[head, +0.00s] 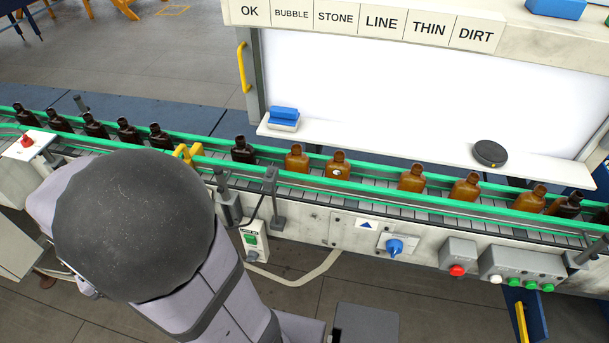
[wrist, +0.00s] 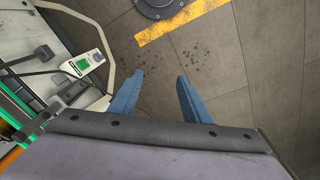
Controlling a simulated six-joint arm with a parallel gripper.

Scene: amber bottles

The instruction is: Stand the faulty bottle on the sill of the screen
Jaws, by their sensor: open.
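A row of amber bottles stands on the conveyor with green rails. One amber bottle (head: 337,168) carries a small pale-and-dark spot on its body; the lit bottles beside it show no clear mark at this size. Behind them is the bright white screen (head: 420,95), with its white sill (head: 390,143) along the bottom edge. No bottle stands on the sill. My gripper (wrist: 159,78) shows in the wrist view with its two blue fingers apart and nothing between them, above the floor, away from the bottles. The head view does not show the fingers.
A blue-and-white block (head: 283,118) lies at the sill's left end and a dark round puck (head: 490,153) towards its right; the middle is clear. Labels (head: 380,22) run above the screen. Dark posts (head: 276,195) and a control box (head: 458,255) line the conveyor's near side.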

